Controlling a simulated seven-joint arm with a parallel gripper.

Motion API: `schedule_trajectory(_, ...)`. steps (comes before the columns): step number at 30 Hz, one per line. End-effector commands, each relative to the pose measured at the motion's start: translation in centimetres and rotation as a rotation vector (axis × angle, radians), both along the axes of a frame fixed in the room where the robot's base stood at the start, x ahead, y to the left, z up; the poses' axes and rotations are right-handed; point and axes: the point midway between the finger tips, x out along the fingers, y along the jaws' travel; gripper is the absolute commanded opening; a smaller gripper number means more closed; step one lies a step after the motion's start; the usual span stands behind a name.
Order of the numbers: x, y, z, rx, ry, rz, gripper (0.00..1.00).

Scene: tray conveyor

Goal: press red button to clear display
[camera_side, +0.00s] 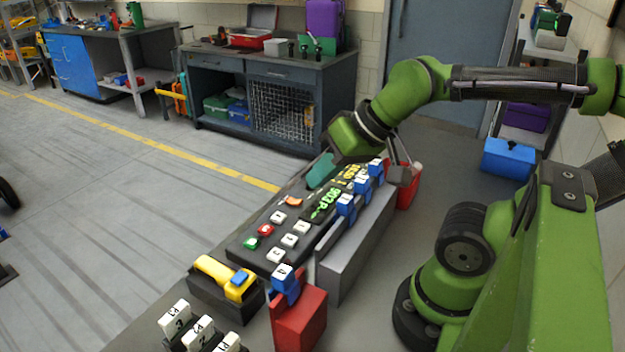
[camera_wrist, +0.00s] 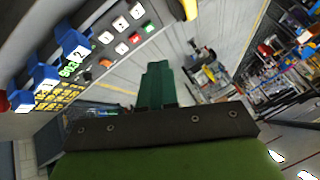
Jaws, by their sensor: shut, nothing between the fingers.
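The red button (camera_side: 265,230) sits on a dark sloped control panel (camera_side: 238,247), beside a green button (camera_side: 251,243) and several white buttons. It also shows in the wrist view (camera_wrist: 135,37). The display (camera_side: 324,204) shows lit green characters, also visible in the wrist view (camera_wrist: 70,69); yellow characters glow farther up the panel. My gripper (camera_side: 318,176), with teal-green fingers, is over the far end of the panel, apart from the red button. In the wrist view my gripper (camera_wrist: 158,66) has its fingers together, with nothing held.
An orange button (camera_side: 293,201) lies between the red button and my gripper. Blue blocks with white tops (camera_side: 346,205) line the panel's right side. A yellow device (camera_side: 224,278) and a red holder (camera_side: 300,318) stand at the near end. Floor left of the panel is open.

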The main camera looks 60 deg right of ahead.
Motion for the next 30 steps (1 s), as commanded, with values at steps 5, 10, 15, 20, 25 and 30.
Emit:
schedule_trajectory(5, 0.0, 0.0, 0.0, 0.0, 0.0, 0.0, 0.0)
schedule_trajectory(10, 0.3, -0.4, -0.9, 0.002, 0.037, -0.017, 0.0)
schedule_trajectory(15, 1.8, -1.1, -3.1, 0.089, 0.158, -0.097, 0.0)
schedule_trajectory(20, 4.5, -1.3, -5.5, 0.294, 0.292, -0.259, 0.0)
schedule_trajectory(25, 8.1, -2.0, -7.9, 0.544, 0.403, -0.481, 0.0)
schedule_trajectory(30, 11.9, -3.4, -10.0, 0.781, 0.461, -0.713, 0.0)
